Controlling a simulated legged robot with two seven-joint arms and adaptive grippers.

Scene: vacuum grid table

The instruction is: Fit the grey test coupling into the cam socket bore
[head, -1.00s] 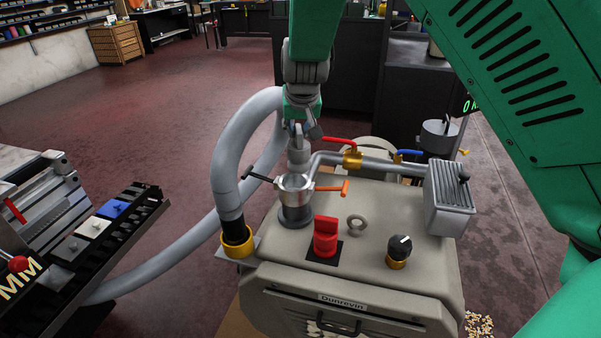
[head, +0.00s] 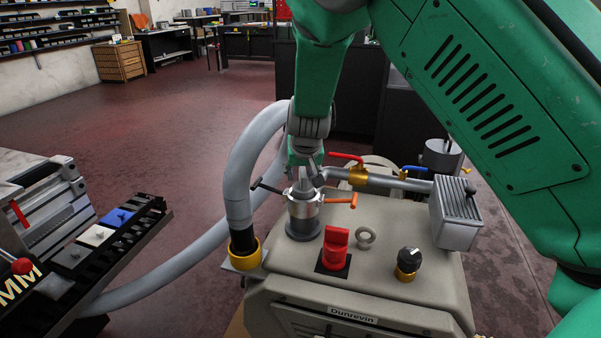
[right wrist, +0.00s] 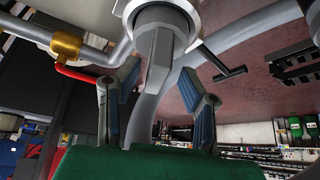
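The cam socket (head: 304,216) is a silver cup on a dark round base on the beige machine. Its black lever and orange lever (head: 341,200) stick out to the sides. The grey test coupling (right wrist: 160,45) is upright in the socket's mouth, seen from below in the right wrist view. How deep it sits is hidden. My right gripper (head: 304,172) is just above the socket. In the right wrist view its two blue-padded fingers (right wrist: 158,88) stand apart on either side of the coupling, with visible gaps. My left gripper is in no view.
A red switch (head: 335,248), a grey ring (head: 366,236) and a black knob (head: 409,259) stand on the machine top. A pipe with a brass valve (head: 358,176) runs behind the socket. A thick grey hose (head: 238,180) rises at left. A rack holds coloured blocks (head: 116,217).

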